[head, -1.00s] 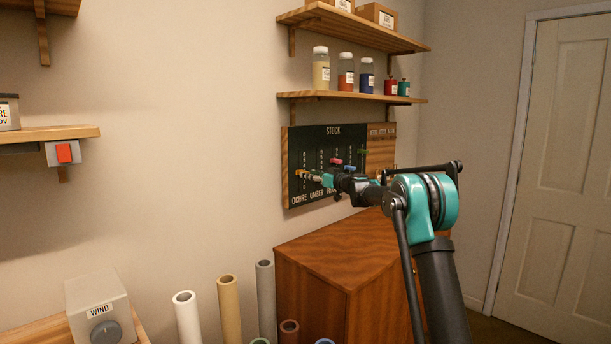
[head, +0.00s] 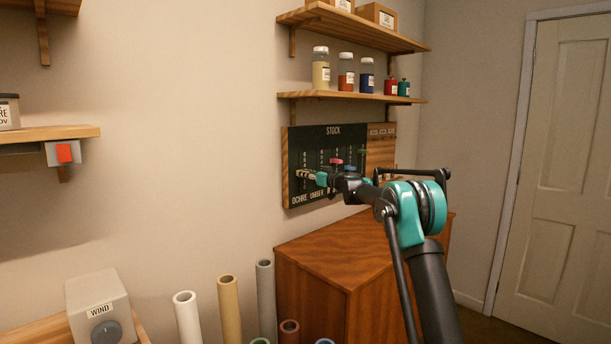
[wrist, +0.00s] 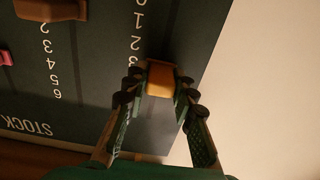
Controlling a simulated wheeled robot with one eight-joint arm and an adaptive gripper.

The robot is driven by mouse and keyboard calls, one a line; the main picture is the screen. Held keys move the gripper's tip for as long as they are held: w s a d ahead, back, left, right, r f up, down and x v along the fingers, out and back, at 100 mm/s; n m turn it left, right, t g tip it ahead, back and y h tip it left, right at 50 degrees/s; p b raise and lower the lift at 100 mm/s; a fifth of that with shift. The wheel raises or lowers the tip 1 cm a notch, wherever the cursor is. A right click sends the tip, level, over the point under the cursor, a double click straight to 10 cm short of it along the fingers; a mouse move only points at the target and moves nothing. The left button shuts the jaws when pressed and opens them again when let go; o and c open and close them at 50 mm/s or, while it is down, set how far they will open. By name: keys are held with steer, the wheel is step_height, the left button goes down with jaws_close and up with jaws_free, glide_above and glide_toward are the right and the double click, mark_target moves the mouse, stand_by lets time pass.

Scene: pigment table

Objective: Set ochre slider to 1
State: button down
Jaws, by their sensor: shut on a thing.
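The stock board (head: 294,150) hangs on the wall in the head view, dark with white scales and names along its bottom edge. In the wrist view the board (wrist: 105,85) appears upside down. The ochre slider knob (wrist: 160,78) is orange and sits beside the figures of its scale, around or just past the 3; its exact mark is hidden by the knob and my fingers. My gripper (wrist: 160,92) is shut on this knob, one finger on each side. In the head view my gripper (head: 311,175) reaches the board's left column.
A brown umber knob (wrist: 50,9) and a pink-red knob (wrist: 5,58) stand out left of my gripper in the wrist view. A wooden cabinet (head: 310,285) stands below the board, and a shelf with jars (head: 350,97) hangs above it.

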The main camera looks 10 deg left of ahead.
mark_target(299, 183)
step_height(299, 183, down, 5)
stand_by(0.6)
steer(key=c, duration=1.2)
jaws_free()
steer(key=shift+d, duration=0.1)
steer(key=v, duration=1.2)
